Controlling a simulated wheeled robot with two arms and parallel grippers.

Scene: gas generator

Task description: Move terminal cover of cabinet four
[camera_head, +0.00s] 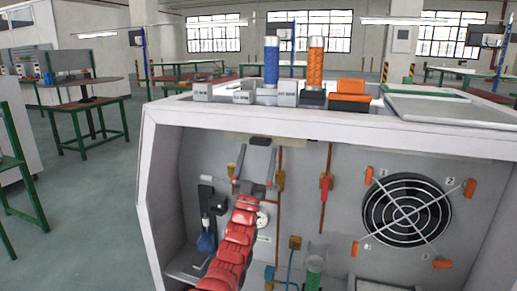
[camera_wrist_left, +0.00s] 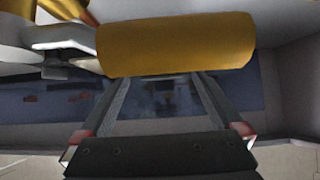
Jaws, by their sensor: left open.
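My left gripper (camera_head: 258,152) reaches up inside the open white cabinet (camera_head: 152,190), near the upper edge of its back panel. Its two fingers are spread. In the left wrist view, a yellow rounded bar or cylinder (camera_wrist_left: 175,45) lies across the fingertips of the open gripper (camera_wrist_left: 162,82). I cannot tell whether it touches them. No part is clearly marked as the terminal cover of cabinet four. My right gripper is not in view.
Inside the cabinet, a red-handled valve (camera_head: 325,188), pipes and a round fan grille (camera_head: 406,210) with orange corner clips sit right of the gripper. Blue (camera_head: 271,62) and orange (camera_head: 315,65) cylinders stand on top. Green-legged tables (camera_head: 92,97) stand at left.

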